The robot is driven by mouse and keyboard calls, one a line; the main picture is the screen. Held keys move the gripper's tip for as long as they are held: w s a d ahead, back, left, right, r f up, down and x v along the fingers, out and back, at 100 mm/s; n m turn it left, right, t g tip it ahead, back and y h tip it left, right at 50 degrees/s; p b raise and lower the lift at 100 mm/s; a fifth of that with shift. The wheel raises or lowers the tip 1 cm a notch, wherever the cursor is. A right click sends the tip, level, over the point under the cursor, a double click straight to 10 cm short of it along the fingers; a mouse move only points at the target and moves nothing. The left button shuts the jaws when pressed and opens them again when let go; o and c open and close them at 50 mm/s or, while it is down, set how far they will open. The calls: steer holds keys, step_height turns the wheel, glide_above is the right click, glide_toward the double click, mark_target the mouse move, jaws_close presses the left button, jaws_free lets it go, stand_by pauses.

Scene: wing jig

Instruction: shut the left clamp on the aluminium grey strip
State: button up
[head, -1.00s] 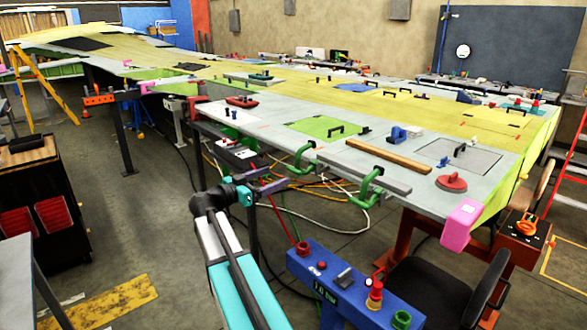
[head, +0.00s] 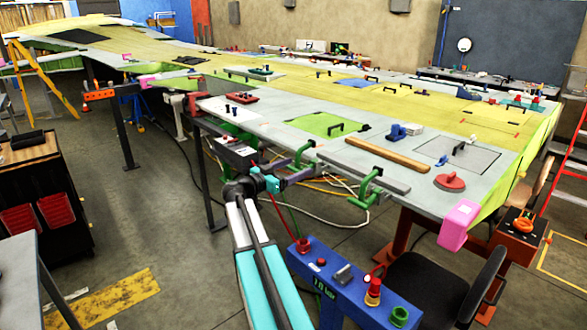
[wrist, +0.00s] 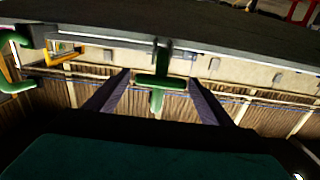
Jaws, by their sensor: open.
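The aluminium grey strip (head: 350,167) lies along the near edge of the wing panel in the head view. The green left clamp (head: 303,153) is at its left end, and a second green clamp (head: 371,186) is near its right end. My gripper (head: 299,177) is open and empty just below the left clamp at the panel edge. In the wrist view a green clamp handle with a crossbar (wrist: 157,82) stands between my two purple fingers, with space on both sides. Whether the clamp's jaw touches the strip is hidden.
A wooden bar (head: 375,153) lies on the panel behind the strip. A blue bench (head: 345,290) with small fittings stands at the near right of my arm, beside a black chair (head: 440,285). In the wrist view another green part (wrist: 18,50) shows at the left.

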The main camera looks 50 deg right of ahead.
steer(key=c, duration=1.5)
steer(key=shift+s+d, duration=0.1)
